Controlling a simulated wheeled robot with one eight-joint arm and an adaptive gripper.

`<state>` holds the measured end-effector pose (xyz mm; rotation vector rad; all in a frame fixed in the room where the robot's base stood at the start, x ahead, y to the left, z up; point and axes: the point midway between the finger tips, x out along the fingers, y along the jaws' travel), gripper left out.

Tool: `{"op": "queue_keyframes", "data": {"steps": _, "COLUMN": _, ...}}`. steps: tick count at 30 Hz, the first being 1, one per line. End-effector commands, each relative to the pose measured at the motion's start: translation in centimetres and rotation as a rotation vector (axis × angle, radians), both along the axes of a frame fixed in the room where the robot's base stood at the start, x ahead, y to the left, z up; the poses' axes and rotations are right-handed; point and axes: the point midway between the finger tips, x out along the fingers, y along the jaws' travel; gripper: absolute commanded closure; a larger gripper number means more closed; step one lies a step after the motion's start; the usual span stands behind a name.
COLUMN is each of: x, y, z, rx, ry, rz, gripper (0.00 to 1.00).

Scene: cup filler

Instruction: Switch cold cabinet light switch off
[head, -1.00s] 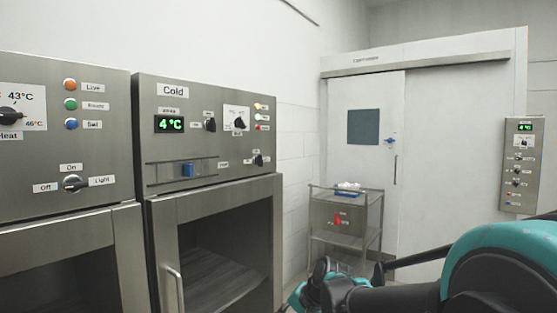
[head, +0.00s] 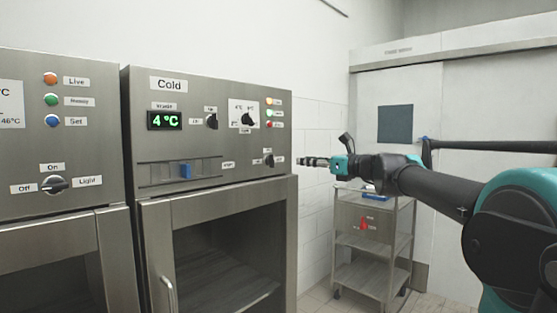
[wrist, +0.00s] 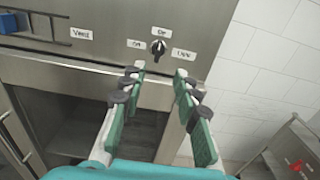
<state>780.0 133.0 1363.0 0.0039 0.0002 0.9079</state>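The cold cabinet (head: 215,190) is a steel unit labelled "Cold" with a green 4 °C display. Its small black rotary light switch (head: 268,160) sits at the lower right of the panel. It also shows in the wrist view (wrist: 158,46), with small labels at its left, top and right; its pointer seems to face roughly up, but the exact setting is hard to tell. My gripper (head: 301,161) is just right of the panel in the head view. In the wrist view my gripper (wrist: 158,76) is open and empty, its green fingers on either side below the switch, apart from it.
A blue slider (head: 186,171) and other knobs (head: 211,121) are on the same panel. A heating cabinet (head: 55,150) with a similar switch (head: 54,184) stands left. A steel trolley (head: 372,240) and a door (head: 450,110) are behind my arm.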

Motion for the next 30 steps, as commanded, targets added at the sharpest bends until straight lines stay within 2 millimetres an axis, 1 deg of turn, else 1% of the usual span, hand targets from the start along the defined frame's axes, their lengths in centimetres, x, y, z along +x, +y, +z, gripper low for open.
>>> {"op": "queue_keyframes", "data": {"steps": 1, "x": 0.6, "y": 0.9, "z": 0.0, "rx": -0.001, "ry": -0.001, "rz": 0.004, "gripper": 0.69}}
{"op": "queue_keyframes", "data": {"steps": 3, "x": 1.4, "y": 2.0, "z": 0.0, "rx": -0.001, "ry": 0.0, "rz": 0.005, "gripper": 0.69}}
{"op": "queue_keyframes", "data": {"steps": 13, "x": 5.5, "y": 7.2, "z": -0.1, "rx": -0.003, "ry": -0.002, "rz": 0.004, "gripper": 0.69}}
{"op": "queue_keyframes", "data": {"steps": 18, "x": 7.3, "y": 9.5, "z": -0.1, "rx": -0.003, "ry": -0.002, "rz": 0.003, "gripper": 0.69}}
{"op": "queue_keyframes", "data": {"steps": 24, "x": 8.6, "y": 11.1, "z": -0.1, "rx": -0.003, "ry": -0.002, "rz": 0.002, "gripper": 0.69}}
{"op": "queue_keyframes", "data": {"steps": 30, "x": 9.0, "y": 11.5, "z": -0.1, "rx": -0.003, "ry": -0.002, "rz": 0.0, "gripper": 0.69}}
